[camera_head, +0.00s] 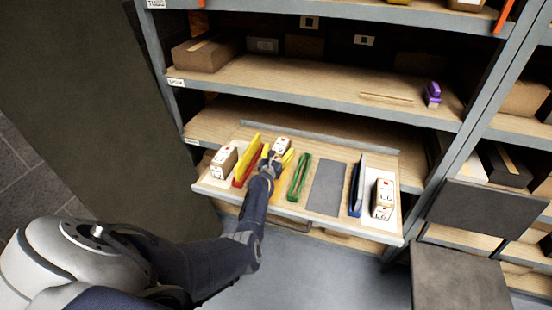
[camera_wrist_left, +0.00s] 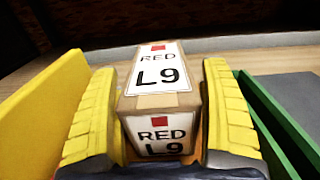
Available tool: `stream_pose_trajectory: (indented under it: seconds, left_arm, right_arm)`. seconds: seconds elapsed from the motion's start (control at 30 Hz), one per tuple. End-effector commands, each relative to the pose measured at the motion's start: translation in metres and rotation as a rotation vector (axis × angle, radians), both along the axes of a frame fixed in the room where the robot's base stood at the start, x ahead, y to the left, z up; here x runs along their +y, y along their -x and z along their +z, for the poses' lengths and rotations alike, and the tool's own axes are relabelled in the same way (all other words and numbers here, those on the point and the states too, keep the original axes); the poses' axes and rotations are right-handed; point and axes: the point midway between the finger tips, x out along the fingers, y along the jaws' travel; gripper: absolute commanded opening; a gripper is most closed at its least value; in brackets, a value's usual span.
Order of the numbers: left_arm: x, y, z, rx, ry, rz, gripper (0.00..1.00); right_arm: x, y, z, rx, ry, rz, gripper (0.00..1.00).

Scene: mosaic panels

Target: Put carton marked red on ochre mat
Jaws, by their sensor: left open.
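The carton marked red (camera_head: 282,144) stands on the pull-out shelf; in the left wrist view the carton (camera_wrist_left: 158,80) shows "RED L9" and a red square on its top and near side. My left gripper (camera_head: 272,160) is at this carton. In the left wrist view its yellow fingers (camera_wrist_left: 160,125) are open, one on each side of the carton. I cannot tell whether they touch it. A strip of ochre surface (camera_head: 277,188), possibly the ochre mat, shows beside my left forearm, which hides much of it. My right gripper is not in view.
Yellow (camera_head: 246,157), green (camera_head: 299,177) and blue (camera_head: 356,187) dividers stand on the pull-out shelf. A grey mat (camera_head: 327,187) is bare. Other labelled cartons stand at the left (camera_head: 222,162) and right (camera_head: 384,192). A shelf board (camera_head: 310,82) lies above, behind.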

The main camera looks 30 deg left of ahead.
Motion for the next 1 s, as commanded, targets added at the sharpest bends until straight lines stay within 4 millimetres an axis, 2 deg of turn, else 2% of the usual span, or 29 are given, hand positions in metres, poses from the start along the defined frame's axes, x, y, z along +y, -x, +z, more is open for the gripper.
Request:
stream_pose_trajectory:
  seconds: [0.6,1.0]
  left_arm:
    - [-0.016,0.059,-0.001,0.001,-0.001,0.0,0.8]
    - [-0.019,0.068,0.0,0.0,0.002,0.0,0.8]
  right_arm:
    - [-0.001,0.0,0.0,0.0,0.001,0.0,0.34]
    - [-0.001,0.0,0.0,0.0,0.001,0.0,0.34]
